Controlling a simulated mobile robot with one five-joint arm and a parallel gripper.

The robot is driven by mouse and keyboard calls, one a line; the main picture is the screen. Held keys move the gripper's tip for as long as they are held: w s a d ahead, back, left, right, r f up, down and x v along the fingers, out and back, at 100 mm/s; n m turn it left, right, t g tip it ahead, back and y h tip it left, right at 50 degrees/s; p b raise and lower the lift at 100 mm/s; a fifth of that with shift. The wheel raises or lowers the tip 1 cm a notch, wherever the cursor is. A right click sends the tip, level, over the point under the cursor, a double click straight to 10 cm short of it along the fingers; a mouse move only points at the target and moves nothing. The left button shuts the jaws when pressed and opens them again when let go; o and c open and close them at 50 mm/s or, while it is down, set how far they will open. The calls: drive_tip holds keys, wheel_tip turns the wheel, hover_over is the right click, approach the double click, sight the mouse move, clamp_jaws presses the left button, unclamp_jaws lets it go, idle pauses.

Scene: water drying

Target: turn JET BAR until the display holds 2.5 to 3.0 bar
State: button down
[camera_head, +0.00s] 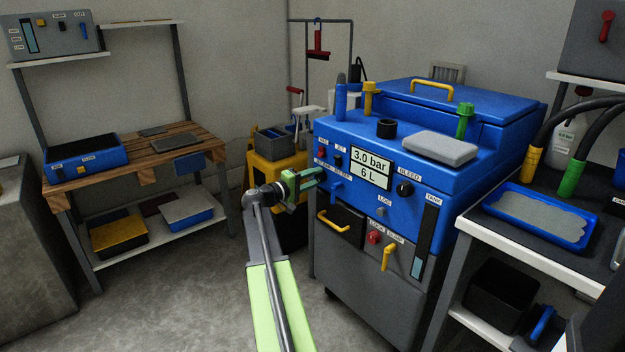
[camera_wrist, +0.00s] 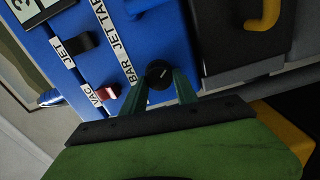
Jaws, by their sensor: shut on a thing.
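The blue machine (camera_head: 400,150) stands right of centre in the head view. Its display (camera_head: 371,168) reads 3.0 bar, with 6 L below. My gripper (camera_head: 318,176) reaches the left end of the front panel and covers the JET BAR knob there. In the wrist view my green fingers (camera_wrist: 160,84) are shut on the black JET BAR knob (camera_wrist: 160,73), one on each side. The knob has a small pale mark; its exact angle is hard to read. A label ending in BAR (camera_wrist: 127,72) sits beside it.
Close to the knob are the red VAC switch (camera_wrist: 107,91) and black JET switch (camera_wrist: 85,40). The BLEED knob (camera_head: 404,188) is right of the display. A yellow bin (camera_head: 262,174) stands left of the machine; open floor lies in front.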

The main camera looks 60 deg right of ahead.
drive_tip(key=shift+w, duration=0.2)
drive_tip(key=c, duration=0.9)
unclamp_jaws()
drive_tip(key=shift+c, duration=0.2)
drive_tip(key=shift+s, duration=0.1)
drive_tip(key=v, duration=1.7)
drive_tip(key=shift+a, duration=0.25)
drive_tip(key=shift+f, duration=0.1)
